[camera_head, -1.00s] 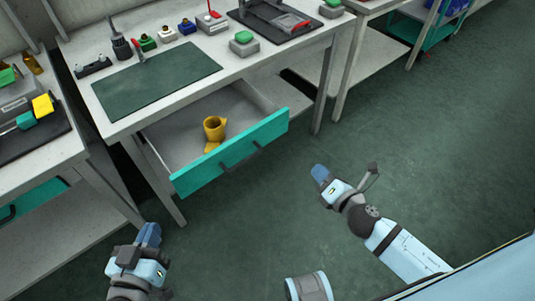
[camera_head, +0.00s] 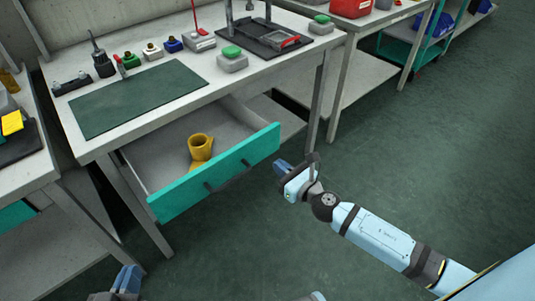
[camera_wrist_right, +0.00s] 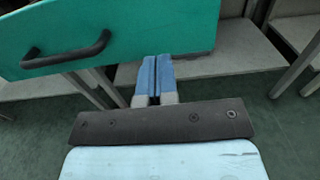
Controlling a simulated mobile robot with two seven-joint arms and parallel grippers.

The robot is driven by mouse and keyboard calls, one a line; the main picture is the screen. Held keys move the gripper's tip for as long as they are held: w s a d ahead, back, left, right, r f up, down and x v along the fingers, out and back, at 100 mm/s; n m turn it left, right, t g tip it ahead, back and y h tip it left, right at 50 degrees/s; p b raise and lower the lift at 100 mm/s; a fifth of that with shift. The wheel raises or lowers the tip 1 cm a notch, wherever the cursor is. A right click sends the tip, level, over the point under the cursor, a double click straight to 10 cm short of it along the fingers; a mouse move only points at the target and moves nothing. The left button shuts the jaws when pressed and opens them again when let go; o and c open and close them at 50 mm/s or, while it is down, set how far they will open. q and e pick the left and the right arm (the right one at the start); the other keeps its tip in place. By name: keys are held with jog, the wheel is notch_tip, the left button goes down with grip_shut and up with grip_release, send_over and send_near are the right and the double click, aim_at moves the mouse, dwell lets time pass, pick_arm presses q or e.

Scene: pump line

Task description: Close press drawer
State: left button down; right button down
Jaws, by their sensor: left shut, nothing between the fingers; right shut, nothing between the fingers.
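The press drawer (camera_head: 215,174) is pulled out from under the workbench, its teal front facing me, with a dark bar handle. A yellow pipe-like part (camera_head: 200,149) lies inside it. My right gripper (camera_head: 283,167) is shut and empty, just right of the drawer front's right end. In the right wrist view, the teal front (camera_wrist_right: 110,35) with its handle (camera_wrist_right: 66,50) fills the upper left, and the shut blue fingertips (camera_wrist_right: 155,76) lie before its lower right part; I cannot tell whether they touch. My left gripper (camera_head: 128,280) is shut and empty low at the bottom left, away from the drawer.
The workbench (camera_head: 170,112) carries a dark green mat (camera_head: 140,97), small coloured parts, a green-buttoned box (camera_head: 232,60) and a black press base (camera_head: 262,40). Another bench (camera_head: 25,180) stands at left. The floor right of the drawer is clear.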

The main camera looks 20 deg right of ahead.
aim_at(262, 152)
jog(key=x, duration=0.4)
jog(key=shift+w+a, duration=0.1)
jog(key=shift+w, duration=0.1)
pick_arm(q)
jog(key=shift+f, duration=0.15)
pick_arm(e)
jog(key=shift+w+a, duration=0.15)
jog(key=shift+w, duration=0.4)
